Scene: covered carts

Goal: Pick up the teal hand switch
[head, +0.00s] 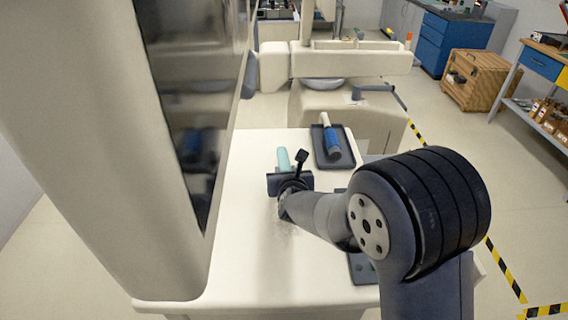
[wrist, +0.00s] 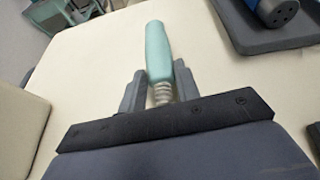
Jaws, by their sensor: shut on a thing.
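The teal hand switch (wrist: 158,52) is a rounded teal handle with a pale ribbed neck. In the wrist view it stands out beyond my gripper (wrist: 159,88), whose two dark fingers are closed on its lower part near the neck. In the head view the teal handle (head: 283,158) shows just beyond my gripper (head: 287,174), over the white cart top. The gripper body hides its lower end. I cannot tell whether it touches the cart surface.
The white cart top (head: 245,235) is mostly clear on its left. A dark tray (head: 345,160) holds a blue-and-white cylindrical tool (head: 331,138) at the right. Another dark tray (head: 362,272) is partly hidden by my arm. A tall panel borders the cart's left.

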